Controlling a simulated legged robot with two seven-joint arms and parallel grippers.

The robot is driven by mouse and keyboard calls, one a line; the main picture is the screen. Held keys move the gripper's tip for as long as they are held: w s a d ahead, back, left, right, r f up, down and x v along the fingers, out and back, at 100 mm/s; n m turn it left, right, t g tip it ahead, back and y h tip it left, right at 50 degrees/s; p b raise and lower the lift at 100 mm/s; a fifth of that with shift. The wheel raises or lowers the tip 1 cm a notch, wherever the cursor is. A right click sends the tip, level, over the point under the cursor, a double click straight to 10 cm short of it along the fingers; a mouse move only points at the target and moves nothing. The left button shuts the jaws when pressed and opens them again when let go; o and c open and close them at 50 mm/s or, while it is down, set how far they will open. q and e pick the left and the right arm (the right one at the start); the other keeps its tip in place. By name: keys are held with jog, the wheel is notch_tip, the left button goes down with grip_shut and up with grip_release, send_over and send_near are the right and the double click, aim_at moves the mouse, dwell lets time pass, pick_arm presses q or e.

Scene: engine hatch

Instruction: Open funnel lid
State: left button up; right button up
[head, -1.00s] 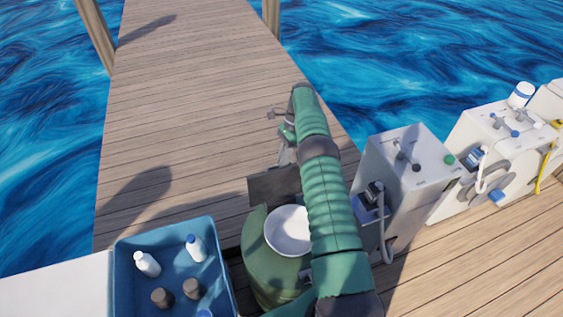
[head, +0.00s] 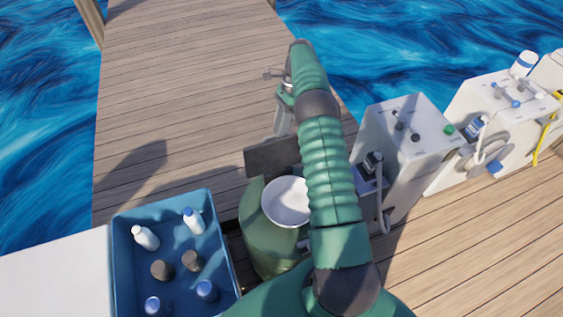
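A white round, dish-like piece (head: 287,203), which looks like the funnel top, sits on a rounded green body (head: 262,232) in the lower middle. My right arm covers its right side. I cannot make out a separate lid or tell whether it is open. My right arm reaches up past it, and my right gripper (head: 277,82) is above and beyond the white piece, apart from it in the picture. The gripper is small and partly hidden by the wrist, so its finger opening cannot be told. My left gripper is not in view.
A blue crate (head: 118,262) with several bottles stands at lower left, beside a white surface (head: 55,275). A dark upright plate (head: 268,157) stands behind the green body. White boxes with handles (head: 410,150) (head: 500,125) stand at right. Wooden planks (head: 190,100) run ahead, with water on both sides.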

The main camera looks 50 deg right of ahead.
jog(key=s+a+r+b, duration=0.1)
jog(key=s+a, duration=0.9)
jog(key=shift+a+r, duration=0.2)
jog(key=shift+a, duration=0.15)
jog(key=shift+c, duration=0.6)
jog(key=shift+s+d+r+n, duration=0.15)
jog(key=shift+n, duration=0.15)
jog(key=shift+c, duration=1.3)
jog(key=n+p, duration=0.1)
jog(key=n, duration=0.1)
jog(key=s+n+p, duration=0.1)
jog(key=n, duration=0.1)
jog(key=s+n+t+p, duration=0.1)
jog(key=shift+s+d+n, duration=0.25)
jog(key=shift+d+n, duration=0.05)
jog(key=shift+n, duration=0.1)
grip_shut()
jog(key=s+d+r+n+t+h, duration=0.1)
jog(key=d+n+t+h, duration=0.2)
jog(key=n, duration=1.2)
jog(key=d+r+n+t+h, duration=0.2)
jog(key=n+t, duration=0.2)
jog(key=n, duration=1)
jog(key=b+x, duration=0.3)
jog(key=x, duration=0.7)
